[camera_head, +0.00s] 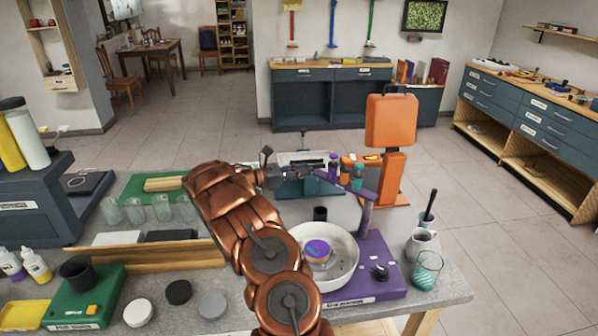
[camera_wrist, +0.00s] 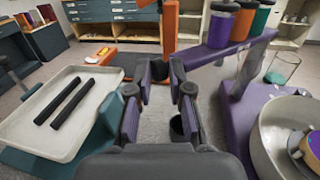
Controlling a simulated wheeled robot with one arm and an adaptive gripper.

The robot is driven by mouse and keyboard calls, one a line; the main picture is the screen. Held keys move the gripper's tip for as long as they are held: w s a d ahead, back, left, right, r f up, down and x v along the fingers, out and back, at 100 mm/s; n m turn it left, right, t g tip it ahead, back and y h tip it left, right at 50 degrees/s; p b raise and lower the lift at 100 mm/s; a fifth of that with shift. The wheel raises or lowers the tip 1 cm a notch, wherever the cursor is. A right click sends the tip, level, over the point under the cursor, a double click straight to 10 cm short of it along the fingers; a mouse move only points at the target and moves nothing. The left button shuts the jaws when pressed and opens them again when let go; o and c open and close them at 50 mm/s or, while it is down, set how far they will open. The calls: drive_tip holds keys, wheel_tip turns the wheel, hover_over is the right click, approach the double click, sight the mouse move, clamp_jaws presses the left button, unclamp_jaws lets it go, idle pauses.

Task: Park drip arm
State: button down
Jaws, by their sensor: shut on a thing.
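The purple drip arm (camera_head: 361,192) reaches left from a post on the purple base (camera_head: 376,253) and carries several small bottles. It also shows in the wrist view (camera_wrist: 226,48), its free end running to my fingertips. My gripper (camera_head: 288,172) is at that free end, left of the bottles; in the wrist view its fingers (camera_wrist: 161,72) stand a little apart around the arm's tip. The exact contact is partly hidden by the fingers. A white bowl (camera_head: 343,281) sits on the base below the arm, with a purple-topped round piece (camera_head: 318,251) inside.
A white tray (camera_wrist: 38,133) with two black bars lies left of the gripper. An orange stand (camera_head: 388,180) rises behind the drip arm. A small dark cup (camera_head: 320,213) stands behind the bowl.

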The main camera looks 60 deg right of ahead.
drive_tip(key=shift+s+d+f, duration=0.1)
drive_tip(key=shift+s+f, duration=0.1)
drive_tip(key=shift+s, duration=0.6)
drive_tip(key=c, duration=1.5)
unclamp_jaws()
drive_tip(key=o, duration=0.5)
drive_tip(key=shift+s+r, duration=0.25)
drive_tip(key=shift+s, duration=0.4)
drive_tip(key=shift+o, duration=0.2)
drive_tip(key=shift+w+f, duration=0.15)
drive_tip(key=shift+w, duration=0.65)
drive_tip(key=shift+w, duration=0.1)
drive_tip(key=v, duration=1.2)
